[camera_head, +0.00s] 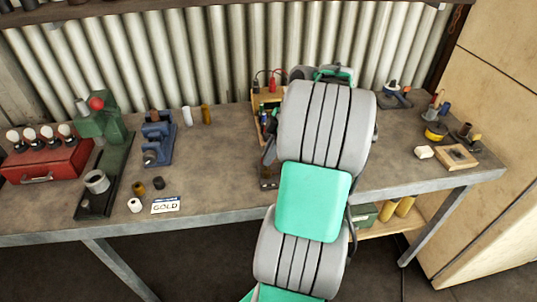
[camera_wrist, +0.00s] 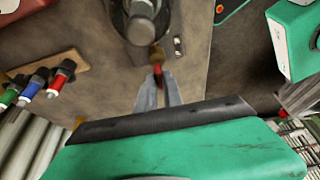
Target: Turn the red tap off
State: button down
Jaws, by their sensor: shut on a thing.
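The red tap (camera_wrist: 157,69) shows in the wrist view as a small red lever beside a brass fitting (camera_wrist: 157,53), below a grey rounded metal body (camera_wrist: 140,22). My gripper (camera_wrist: 158,82) has its two grey fingers closed together on the red lever. The fingertips partly cover the lever, so its exact angle is hard to tell. In the head view my grey and green arm hides the tap and my gripper.
On the bench (camera_head: 225,165) stand a green press (camera_head: 112,145), a blue vise (camera_head: 158,140) and a red lamp box (camera_head: 45,165).

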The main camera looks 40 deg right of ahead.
jog(key=shift+m, duration=0.3)
jog(key=m+t+b, duration=0.1)
jog(key=m, duration=0.1)
jog(key=shift+a+f+m+h+b, duration=0.1)
jog(key=shift+m+h+b, duration=0.2)
jog(key=shift+h+b, duration=0.1)
jog(key=m+h+b, duration=0.1)
jog(key=m, duration=0.1)
jog(key=m+h+b, duration=0.1)
jog(key=m, duration=0.2)
jog(key=shift+s+a+t, duration=0.1)
jog(key=shift+a+t, duration=0.05)
jog(key=shift+t, duration=0.25)
jog(key=m+h+b, duration=0.1)
jog(key=m, duration=0.2)
jog(key=m+h+b, duration=0.1)
jog(key=m, duration=0.1)
jog(key=shift+a+m+b, duration=0.15)
jog(key=shift+m+b, duration=0.2)
jog(key=shift+m, duration=0.05)
jog(key=shift+m+g+h+b, duration=0.3)
jog(key=shift+m+h+b, duration=0.5)
jog(key=shift+m, duration=1.2)
jog(key=shift+r, duration=0.2)
jog(key=c, duration=1.5)
grip_release()
jog(key=shift+f, duration=0.1)
jog(key=v, duration=0.8)
